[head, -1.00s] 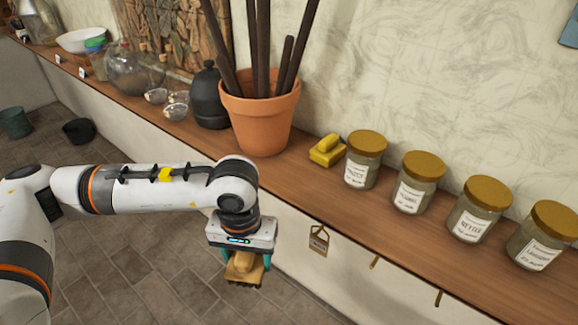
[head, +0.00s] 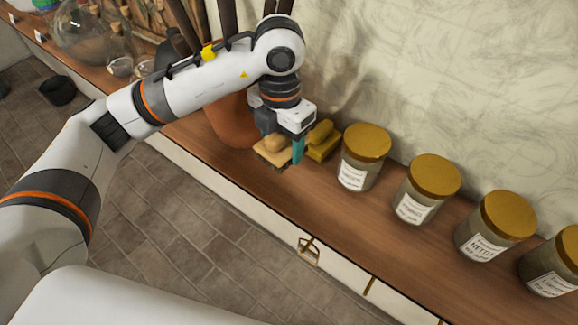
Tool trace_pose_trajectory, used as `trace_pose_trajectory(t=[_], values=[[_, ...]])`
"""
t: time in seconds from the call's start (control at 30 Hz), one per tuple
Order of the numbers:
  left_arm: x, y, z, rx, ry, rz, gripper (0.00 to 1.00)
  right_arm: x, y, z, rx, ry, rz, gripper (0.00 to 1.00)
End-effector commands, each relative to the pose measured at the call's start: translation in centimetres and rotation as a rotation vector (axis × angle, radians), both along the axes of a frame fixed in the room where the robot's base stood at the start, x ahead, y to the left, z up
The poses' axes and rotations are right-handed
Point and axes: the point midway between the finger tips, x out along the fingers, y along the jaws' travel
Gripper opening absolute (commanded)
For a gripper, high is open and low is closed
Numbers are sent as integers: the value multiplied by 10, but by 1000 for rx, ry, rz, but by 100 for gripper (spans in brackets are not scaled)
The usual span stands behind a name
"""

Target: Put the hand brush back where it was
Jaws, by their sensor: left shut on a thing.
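The hand brush (head: 274,148), with a light wooden body and dark bristles underneath, is held in my left gripper (head: 285,145). The gripper is shut on it. The brush is over the wooden shelf (head: 330,222), just left of a yellow block-like object (head: 322,140) and in front of the terracotta pot (head: 230,122). I cannot tell whether the bristles touch the shelf. My right gripper is not in view.
Several glass jars with mustard lids, the nearest (head: 364,158) just right of the yellow object, line the shelf. The pot with dark sticks is partly hidden by my arm. Shelf in front of the jars is clear.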

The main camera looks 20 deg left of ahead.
Motion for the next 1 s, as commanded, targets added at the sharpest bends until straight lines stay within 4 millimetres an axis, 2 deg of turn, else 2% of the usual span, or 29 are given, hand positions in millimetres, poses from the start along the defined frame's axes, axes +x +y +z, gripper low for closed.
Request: trace_pose_trajectory(t=[0.07, 0.17, 0.4, 0.67, 0.8, 1.0], values=[[1, -2, 2, -3, 3, 60, 40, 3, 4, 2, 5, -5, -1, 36], [1, -2, -6, -1, 7, 97, 40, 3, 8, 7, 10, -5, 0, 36], [0, -1, -48, -1, 7, 100, 40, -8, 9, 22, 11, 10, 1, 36], [0, -1, -71, -1, 6, 99, 40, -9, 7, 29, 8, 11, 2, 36], [0, -2, -91, -1, 7, 98, 40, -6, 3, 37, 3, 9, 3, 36], [1, -2, -97, -2, 1, 97, 40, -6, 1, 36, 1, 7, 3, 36]])
